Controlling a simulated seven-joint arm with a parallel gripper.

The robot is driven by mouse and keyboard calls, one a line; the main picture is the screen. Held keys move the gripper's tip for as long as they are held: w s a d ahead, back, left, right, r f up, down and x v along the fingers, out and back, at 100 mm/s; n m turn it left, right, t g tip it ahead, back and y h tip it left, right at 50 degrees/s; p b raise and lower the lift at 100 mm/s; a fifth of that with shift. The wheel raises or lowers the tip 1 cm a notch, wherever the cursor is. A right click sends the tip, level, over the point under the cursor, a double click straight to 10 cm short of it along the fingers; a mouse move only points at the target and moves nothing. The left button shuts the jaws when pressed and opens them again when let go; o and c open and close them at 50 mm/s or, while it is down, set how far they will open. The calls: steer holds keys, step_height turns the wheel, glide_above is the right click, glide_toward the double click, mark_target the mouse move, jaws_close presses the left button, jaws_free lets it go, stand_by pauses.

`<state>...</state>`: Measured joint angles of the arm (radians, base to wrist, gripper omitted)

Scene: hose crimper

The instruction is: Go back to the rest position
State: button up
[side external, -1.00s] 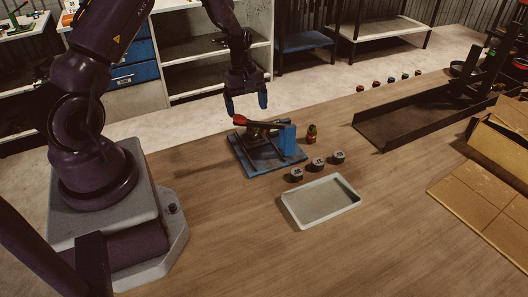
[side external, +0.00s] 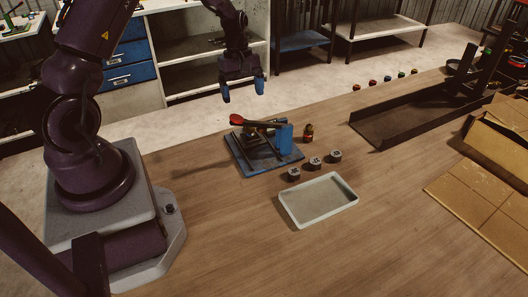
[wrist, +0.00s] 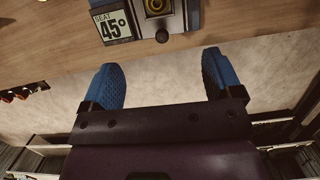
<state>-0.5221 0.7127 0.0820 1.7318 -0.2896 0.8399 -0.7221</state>
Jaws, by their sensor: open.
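My gripper (side external: 243,94) is open and empty, with blue fingers pointing down. It hangs in the air above and behind the hose crimper, apart from it. The crimper has a blue base plate (side external: 246,164), a blue upright block (side external: 284,137) and a lever with a red knob (side external: 236,119). In the wrist view, my gripper's two blue fingers (wrist: 160,65) are wide apart with only floor between them.
A small brass and red piece (side external: 308,132) stands right of the crimper. A dark channel (side external: 385,133) and cardboard (side external: 480,195) are at right. Small coloured pieces (side external: 387,79) line the far edge.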

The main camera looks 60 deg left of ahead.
steer(key=s+d+r+m+t+y, duration=0.1)
steer(key=s+d+r+m+t, duration=0.2)
steer(key=s+d+r+m, duration=0.5)
steer(key=s+d+r+m+t+y, duration=0.1)
steer(key=s+d+r+m+t, duration=0.1)
steer(key=s+d+r+m, duration=0.6)
steer(key=d+r+m, duration=0.1)
steer(key=d+r, duration=0.3)
steer(key=r, duration=0.3)
steer(key=shift+d+t, duration=0.2)
steer(key=shift+t, duration=0.2)
